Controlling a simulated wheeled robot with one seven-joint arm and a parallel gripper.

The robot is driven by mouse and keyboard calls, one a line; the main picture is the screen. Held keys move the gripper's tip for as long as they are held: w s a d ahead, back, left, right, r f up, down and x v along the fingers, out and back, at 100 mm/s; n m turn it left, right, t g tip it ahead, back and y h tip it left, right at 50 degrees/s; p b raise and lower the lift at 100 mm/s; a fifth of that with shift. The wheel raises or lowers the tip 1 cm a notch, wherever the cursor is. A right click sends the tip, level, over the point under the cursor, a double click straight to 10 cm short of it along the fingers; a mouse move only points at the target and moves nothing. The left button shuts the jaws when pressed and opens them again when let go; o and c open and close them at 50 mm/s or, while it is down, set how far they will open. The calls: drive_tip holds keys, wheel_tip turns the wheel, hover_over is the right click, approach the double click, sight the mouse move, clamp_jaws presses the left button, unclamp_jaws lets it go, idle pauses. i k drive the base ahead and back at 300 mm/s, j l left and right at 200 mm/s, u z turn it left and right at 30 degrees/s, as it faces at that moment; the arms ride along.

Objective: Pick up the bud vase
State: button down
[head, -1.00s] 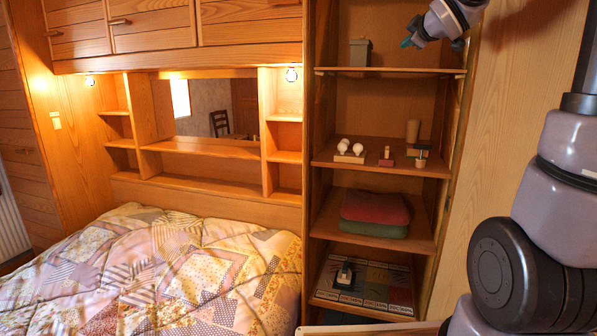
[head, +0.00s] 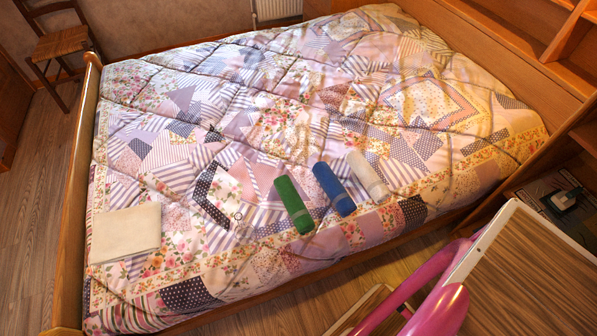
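I cannot make out a bud vase in the head view. My gripper and arm are out of the picture. The view looks down on a bed with a patchwork quilt (head: 260,120). On the quilt lie a green roll (head: 294,204), a blue roll (head: 334,188) and a white roll (head: 367,175), side by side. A folded cream cloth (head: 125,233) lies flat near the bed's left corner.
A wood-topped surface with a white edge (head: 530,275) fills the lower right, with a pink curved bar (head: 437,312) beside it. A low shelf at the right holds a small dark item (head: 565,200). A wooden chair (head: 62,42) stands at upper left. Bare floor (head: 35,210) runs along the left.

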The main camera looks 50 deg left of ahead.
sight(245, 233)
drive_tip(key=k+j, duration=0.1)
drive_tip(key=k, duration=0.45)
drive_tip(key=k+j, duration=0.15)
drive_tip(key=k, duration=0.45)
drive_tip(key=k+u, duration=0.25)
drive_tip(key=u, duration=0.15)
drive_tip(key=k+j+u, duration=0.2)
drive_tip(key=u, duration=0.2)
drive_tip(key=k+j+u, duration=0.2)
drive_tip(key=u, duration=0.4)
